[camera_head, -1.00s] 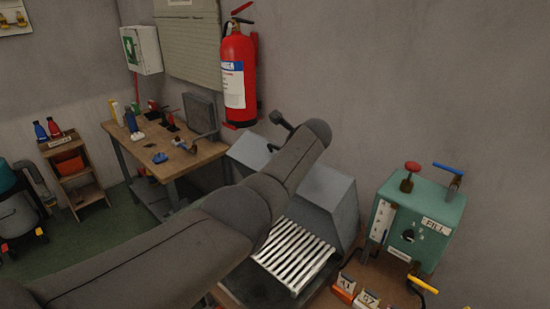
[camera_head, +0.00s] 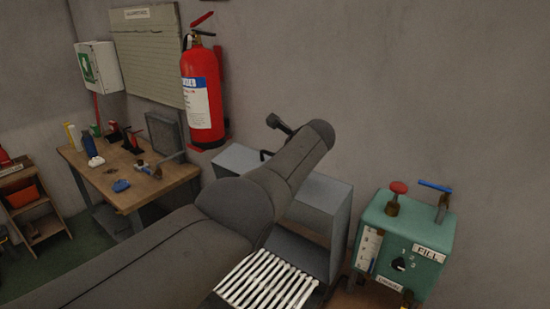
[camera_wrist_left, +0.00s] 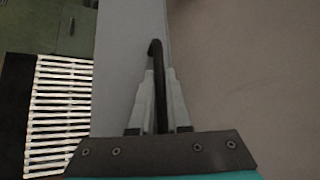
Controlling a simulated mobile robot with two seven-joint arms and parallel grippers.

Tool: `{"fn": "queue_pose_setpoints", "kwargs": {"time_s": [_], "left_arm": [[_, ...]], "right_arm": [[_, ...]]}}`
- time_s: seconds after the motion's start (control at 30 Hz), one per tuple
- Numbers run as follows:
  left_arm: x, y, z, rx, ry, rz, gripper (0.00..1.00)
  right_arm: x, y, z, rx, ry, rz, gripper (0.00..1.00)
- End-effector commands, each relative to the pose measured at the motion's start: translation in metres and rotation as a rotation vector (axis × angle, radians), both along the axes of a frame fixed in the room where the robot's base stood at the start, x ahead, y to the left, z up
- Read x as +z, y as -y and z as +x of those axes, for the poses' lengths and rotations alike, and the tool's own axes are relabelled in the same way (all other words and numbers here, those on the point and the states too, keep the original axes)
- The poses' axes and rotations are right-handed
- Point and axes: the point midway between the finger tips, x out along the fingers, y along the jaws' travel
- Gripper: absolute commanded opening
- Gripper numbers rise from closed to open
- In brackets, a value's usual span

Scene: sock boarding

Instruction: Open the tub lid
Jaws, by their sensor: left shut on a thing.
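The grey metal tub (camera_head: 338,215) stands against the wall, partly hidden behind my left arm. In the left wrist view its grey panel (camera_wrist_left: 125,60) is a narrow upright strip beside the beige wall. My left gripper (camera_wrist_left: 160,78) is shut on a dark bar handle (camera_wrist_left: 155,55), whose hooked end sticks out past the fingertips. In the head view my forearm hides the left gripper, and I cannot tell there how far the lid is open. My right gripper is not in view.
A pale slatted rack (camera_head: 265,282) lies in front of the tub. A green FILL box (camera_head: 412,240) with red and blue handles stands to the right. A wooden workbench (camera_head: 150,190) and a red fire extinguisher (camera_head: 203,105) are at the left.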

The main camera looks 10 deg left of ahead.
Motion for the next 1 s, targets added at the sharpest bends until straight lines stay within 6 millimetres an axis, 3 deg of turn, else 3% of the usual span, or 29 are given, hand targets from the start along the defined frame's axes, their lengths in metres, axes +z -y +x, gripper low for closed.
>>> {"fn": "queue_pose_setpoints", "kwargs": {"time_s": [0.27,0.3,0.57,1.0], "left_arm": [[-0.0024,-0.0015,-0.0011,0.005,-0.005,0.0,0.0],[-0.0024,-0.0015,-0.0012,0.005,-0.005,0.0,0.16],[-0.0014,-0.0009,-0.0007,0.003,-0.003,0.001,0.44],[0.0037,0.0024,-0.003,0.002,-0.001,0.001,0.44]], "right_arm": [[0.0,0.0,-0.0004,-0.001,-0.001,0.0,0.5],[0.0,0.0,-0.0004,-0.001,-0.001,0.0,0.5],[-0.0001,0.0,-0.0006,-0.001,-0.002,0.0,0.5],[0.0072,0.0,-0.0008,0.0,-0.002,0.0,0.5]]}}
